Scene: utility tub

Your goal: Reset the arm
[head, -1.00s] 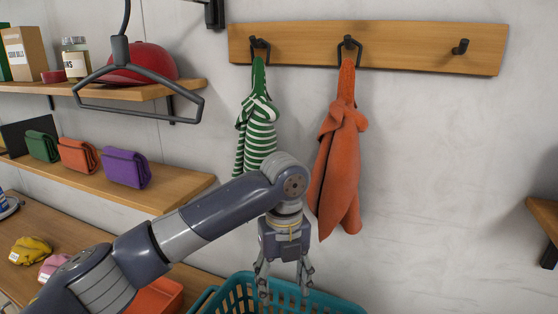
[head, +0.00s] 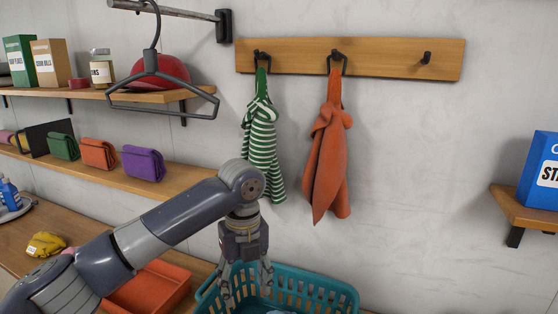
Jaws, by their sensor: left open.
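My left arm comes in from the lower left of the head view and bends down at the wrist. My left gripper (head: 247,290) points downward with its fingers apart, over the left part of a teal laundry basket (head: 322,286). I see nothing between its fingers. Some pale blue cloth shows low in the basket, partly cut off by the frame. My right gripper is not in view.
A green striped garment (head: 262,140) and an orange garment (head: 328,155) hang from a wooden hook rail (head: 385,58). A black hanger (head: 165,90) hangs at left before shelves holding boxes, a red cap (head: 163,70) and wallets. A blue box (head: 541,172) stands right.

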